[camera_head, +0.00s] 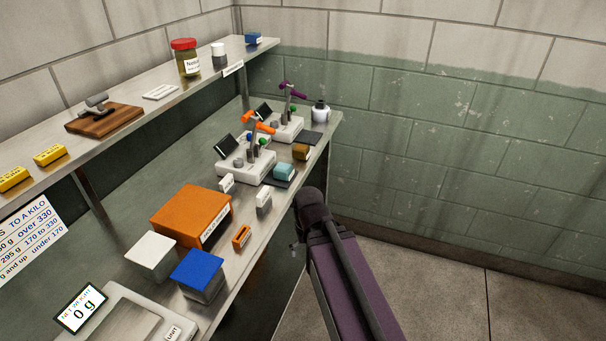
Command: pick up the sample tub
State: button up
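A tub with a white lid (150,254) stands on the bench at lower left. A tub with a blue lid (198,275) stands beside it, nearer the bench's front edge. No readable label shows which of them is the sample tub. My purple arm (345,275) rises from the bottom edge to a dark joint just outside the bench's front edge. My gripper's fingers cannot be made out, and nothing visible touches either tub.
An orange box (190,216) and a small orange item (241,237) lie behind the tubs. A scale (130,322) reading 0 g is in front. Two white devices (246,165) with levers stand farther back. The upper shelf (125,120) overhangs the bench. Floor at right is clear.

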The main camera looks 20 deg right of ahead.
aim_at(300, 150)
jog(key=k, duration=1.35)
jog(key=z, duration=0.35)
jog(key=i, duration=1.75)
jog(key=u, duration=0.35)
